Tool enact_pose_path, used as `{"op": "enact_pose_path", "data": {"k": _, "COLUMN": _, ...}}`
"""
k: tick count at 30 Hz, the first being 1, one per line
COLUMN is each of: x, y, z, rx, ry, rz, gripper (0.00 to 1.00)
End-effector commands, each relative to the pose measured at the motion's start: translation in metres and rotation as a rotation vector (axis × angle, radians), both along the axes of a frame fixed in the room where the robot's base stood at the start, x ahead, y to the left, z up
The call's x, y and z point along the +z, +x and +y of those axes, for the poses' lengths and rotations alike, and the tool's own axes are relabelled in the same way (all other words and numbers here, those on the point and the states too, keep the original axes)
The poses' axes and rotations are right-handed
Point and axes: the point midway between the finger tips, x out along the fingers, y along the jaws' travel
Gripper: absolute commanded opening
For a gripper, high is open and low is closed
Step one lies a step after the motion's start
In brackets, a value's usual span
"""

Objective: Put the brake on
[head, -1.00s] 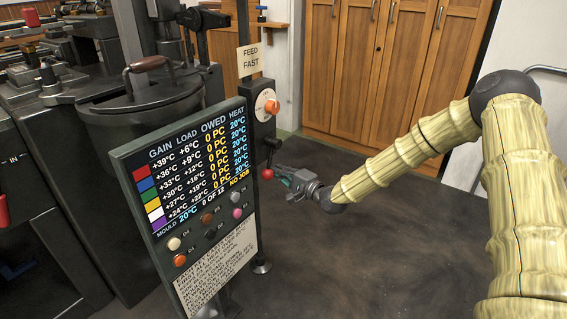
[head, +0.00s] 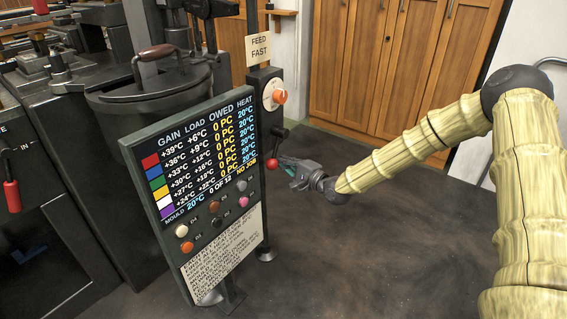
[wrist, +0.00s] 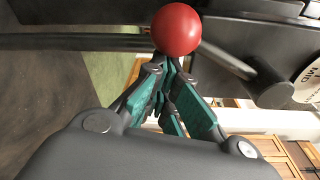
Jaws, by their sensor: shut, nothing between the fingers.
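A lever with a red ball knob (head: 272,164) sticks out from the dark post beside the display panel; I cannot read a brake label on it. The knob (wrist: 176,29) also shows large at the top of the wrist view, with its dark rod (wrist: 90,42) behind it. My gripper (head: 283,163) is right beside the knob in the head view. In the wrist view my gripper's teal-padded fingers (wrist: 166,70) are closed together and empty, with their tips just at or under the knob. I cannot tell whether they touch it.
The display panel (head: 205,150) with coloured buttons stands left of my gripper. An orange dial (head: 280,96) sits above the lever, under a FEED FAST sign (head: 259,47). A dark machine with a lidded pot (head: 160,90) is at left. Open floor (head: 380,240) lies below my arm.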

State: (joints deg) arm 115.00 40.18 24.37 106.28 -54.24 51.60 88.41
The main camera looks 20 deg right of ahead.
Motion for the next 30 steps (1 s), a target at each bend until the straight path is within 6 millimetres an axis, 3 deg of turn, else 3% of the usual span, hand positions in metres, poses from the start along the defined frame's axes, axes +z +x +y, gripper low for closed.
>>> {"op": "enact_pose_path", "data": {"k": 9, "x": -0.011, "y": 0.018, "z": -0.031, "rx": -0.009, "ry": 0.000, "rz": 0.000, "gripper": 0.00}}
{"op": "enact_pose_path", "data": {"k": 17, "x": -0.005, "y": -0.012, "z": -0.039, "rx": 0.002, "ry": 0.002, "rz": 0.001, "gripper": 0.00}}
{"op": "enact_pose_path", "data": {"k": 24, "x": -0.004, "y": -0.046, "z": -0.059, "rx": 0.000, "ry": 0.001, "rz": 0.002, "gripper": 0.00}}
{"op": "enact_pose_path", "data": {"k": 30, "x": -0.004, "y": -0.063, "z": -0.069, "rx": 0.000, "ry": 0.000, "rz": 0.001, "gripper": 0.00}}
